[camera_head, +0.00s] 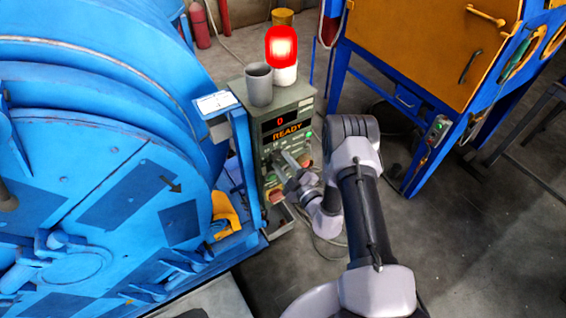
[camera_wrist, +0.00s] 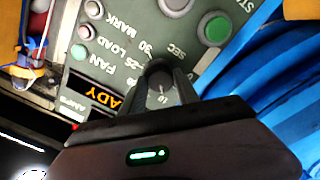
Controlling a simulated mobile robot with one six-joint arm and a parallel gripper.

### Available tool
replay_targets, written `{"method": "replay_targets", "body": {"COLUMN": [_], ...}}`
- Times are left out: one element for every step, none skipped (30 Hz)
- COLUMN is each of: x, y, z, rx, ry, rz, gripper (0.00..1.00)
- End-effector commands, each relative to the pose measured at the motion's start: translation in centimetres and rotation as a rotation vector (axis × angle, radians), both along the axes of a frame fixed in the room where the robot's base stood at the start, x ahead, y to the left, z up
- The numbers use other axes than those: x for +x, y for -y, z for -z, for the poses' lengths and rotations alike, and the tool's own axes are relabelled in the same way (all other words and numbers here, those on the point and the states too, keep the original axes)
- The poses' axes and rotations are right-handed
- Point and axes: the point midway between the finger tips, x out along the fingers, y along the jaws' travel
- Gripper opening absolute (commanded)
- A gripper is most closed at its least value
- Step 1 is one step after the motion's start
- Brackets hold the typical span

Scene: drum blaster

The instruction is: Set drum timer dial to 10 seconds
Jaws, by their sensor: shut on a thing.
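The drum timer dial (camera_wrist: 159,74) is a dark round knob on the grey-green control box (camera_head: 262,105). White numbers are printed around it, with 30 and SEC above and what looks like 10 below, between my fingers. My gripper (camera_wrist: 161,88) is shut on the dial, one finger on each side. In the head view my gripper (camera_head: 282,160) reaches the front of the box below the display and covers the dial. The dial's exact setting is hard to read. The display (camera_head: 287,128) shows a red 0 above an orange READY.
Green buttons (camera_wrist: 215,28) and small lamps lie close to the dial. A grey cup (camera_head: 259,85) and a lit red beacon (camera_head: 282,50) stand on the box. The big blue drum machine (camera_head: 90,190) is at left, a blue-and-orange cabinet (camera_head: 420,50) at right. Floor at lower right is clear.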

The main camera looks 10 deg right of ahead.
Motion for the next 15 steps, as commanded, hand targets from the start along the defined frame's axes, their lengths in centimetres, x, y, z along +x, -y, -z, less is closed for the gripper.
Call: {"method": "replay_targets", "body": {"x": [-0.07,-0.07,-0.07,-0.06,-0.07,-0.07,-0.06,-0.06,-0.06,-0.06,-0.06,-0.07,-0.07,-0.06,-0.06], "y": [-0.04,-0.04,-0.04,-0.04,-0.04,-0.04,-0.05,-0.05,-0.05,-0.05,-0.05,-0.04,-0.04,-0.05,-0.05], "z": [0.07,0.07,0.07,0.07,0.08,0.08,0.08,0.08,0.08,0.08,0.08,0.08,0.08,0.08,0.08], "rx": [0.012,0.018,0.026,0.031,0.035,0.039,0.042,0.044,0.047,0.048,0.048,0.049,0.049,0.048,0.048], "ry": [-0.005,-0.008,-0.010,-0.012,-0.013,-0.015,-0.016,-0.017,-0.017,-0.017,-0.017,-0.018,-0.018,-0.017,-0.017], "rz": [-0.001,-0.001,-0.001,-0.001,-0.001,-0.001,-0.001,-0.001,-0.001,-0.001,-0.001,-0.001,-0.001,-0.001,-0.001], "gripper": [0.00,0.00,0.00,0.00,0.00,0.00,0.00,0.00,0.00,0.00,0.00,0.00,0.00,0.00,0.00]}}
